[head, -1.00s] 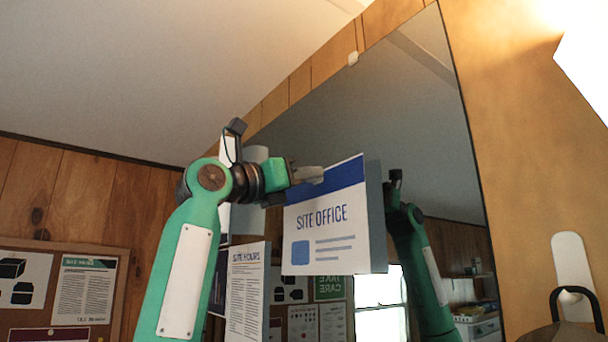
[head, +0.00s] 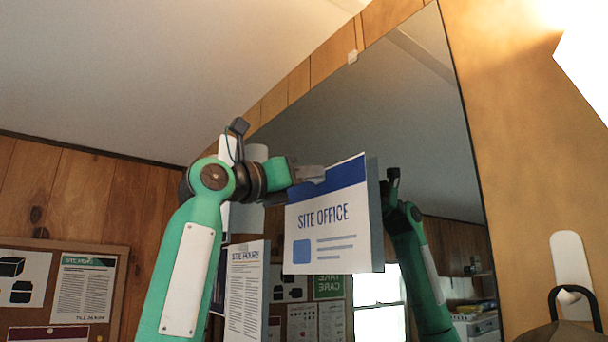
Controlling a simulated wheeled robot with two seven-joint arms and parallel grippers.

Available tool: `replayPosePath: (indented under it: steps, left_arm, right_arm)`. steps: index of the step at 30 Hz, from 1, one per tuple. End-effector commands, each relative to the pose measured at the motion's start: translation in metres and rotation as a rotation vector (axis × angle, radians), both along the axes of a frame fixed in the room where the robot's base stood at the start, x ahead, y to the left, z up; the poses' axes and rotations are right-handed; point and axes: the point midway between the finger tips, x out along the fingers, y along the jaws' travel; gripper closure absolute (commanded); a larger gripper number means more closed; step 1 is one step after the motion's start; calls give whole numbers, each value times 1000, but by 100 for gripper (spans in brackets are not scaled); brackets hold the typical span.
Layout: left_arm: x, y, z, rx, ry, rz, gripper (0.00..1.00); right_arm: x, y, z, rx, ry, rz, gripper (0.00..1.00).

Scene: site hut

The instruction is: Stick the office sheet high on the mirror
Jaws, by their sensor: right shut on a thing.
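The office sheet (head: 322,225) is white with a dark blue top band and reads "SITE OFFICE". It is upright, slightly tilted, in front of the mirror (head: 395,110). My right gripper (head: 311,174) is shut on the sheet's top left edge. A grey strip along the sheet's right side appears to be its reflection, so the sheet is close to the glass; I cannot tell whether it touches. The mirror also reflects my green arm. Most of the mirror above the sheet is bare. My left gripper is not in view.
A "SITE HOURS" sheet (head: 245,290) hangs below and left of the office sheet. A cork board (head: 112,262) with papers is on the wood wall at left. A white hook (head: 572,270) holding a dark item is at right.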

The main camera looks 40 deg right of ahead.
Motion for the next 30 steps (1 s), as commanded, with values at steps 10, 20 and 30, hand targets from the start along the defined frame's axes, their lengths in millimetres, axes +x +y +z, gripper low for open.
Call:
replayPosePath:
  steps: [10, 20, 30]
  left_arm:
    - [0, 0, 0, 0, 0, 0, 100]
    - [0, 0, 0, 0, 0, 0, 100]
    - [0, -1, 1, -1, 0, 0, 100]
  right_arm:
    - [-1, -5, 0, 1, 0, 0, 100]
    - [-1, -8, 0, 0, 0, 0, 100]
    - [-2, -12, 0, 0, 0, 0, 100]
